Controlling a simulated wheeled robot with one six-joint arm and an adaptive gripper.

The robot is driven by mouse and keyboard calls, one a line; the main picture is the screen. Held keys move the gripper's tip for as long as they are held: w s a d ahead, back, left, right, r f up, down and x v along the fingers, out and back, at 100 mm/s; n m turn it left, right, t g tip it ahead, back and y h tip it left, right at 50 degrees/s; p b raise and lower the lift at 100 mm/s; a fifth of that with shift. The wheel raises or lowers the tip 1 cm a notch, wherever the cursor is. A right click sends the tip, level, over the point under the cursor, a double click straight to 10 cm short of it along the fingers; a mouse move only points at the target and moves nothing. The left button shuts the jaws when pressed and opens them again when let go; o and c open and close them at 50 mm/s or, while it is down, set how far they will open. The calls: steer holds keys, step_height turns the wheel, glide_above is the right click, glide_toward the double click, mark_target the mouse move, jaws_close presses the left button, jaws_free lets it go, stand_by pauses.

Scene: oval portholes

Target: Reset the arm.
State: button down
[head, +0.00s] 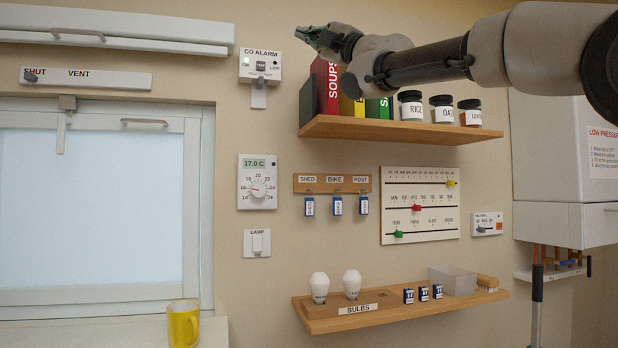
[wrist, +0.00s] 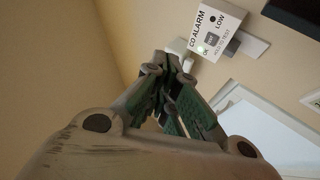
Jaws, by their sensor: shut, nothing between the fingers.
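My arm reaches in from the upper right in the head view, in front of the upper shelf.
The upper shelf (head: 400,130) carries books and several jars just below my arm. The lower shelf (head: 405,310) holds two bulbs, small boxes and a clear bin. A boiler (head: 545,160) hangs at the right. A yellow mug (head: 183,324) stands on the sill. The window is left.

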steer(key=w+d+f+m+t+h, duration=0.1)
steer(key=w+d+f+m+h, duration=0.1)
steer(key=d+f+m+h, duration=0.55)
steer(key=w+d+f+m+h, duration=0.2)
steer(key=d+f+m+h, duration=0.25)
steer(key=d+f, duration=0.5)
steer(key=s+d+f+m+g+h, duration=0.25)
steer(key=d+f+m, duration=0.2)
steer(key=f, duration=0.35)
steer(key=s+d+f+m+g+h, duration=0.1)
steer(key=s+d+f+m+h, duration=0.2)
steer(key=d+f, duration=0.4)
steer(key=s+d+f+m+g, duration=0.3)
steer(key=s+f+m+g, duration=0.1)
steer(key=s+f, duration=0.9)
steer(key=s+d+f+m+g, duration=0.4)
steer(key=s+f, duration=1)
steer(key=f, duration=0.4)
steer(key=shift+s+d+m+g, duration=0.2)
steer(key=shift+m+g, duration=0.35)
steer(key=shift+g, duration=0.2)
steer(key=shift+w+h, duration=0.1)
steer(key=shift+h, duration=0.15)
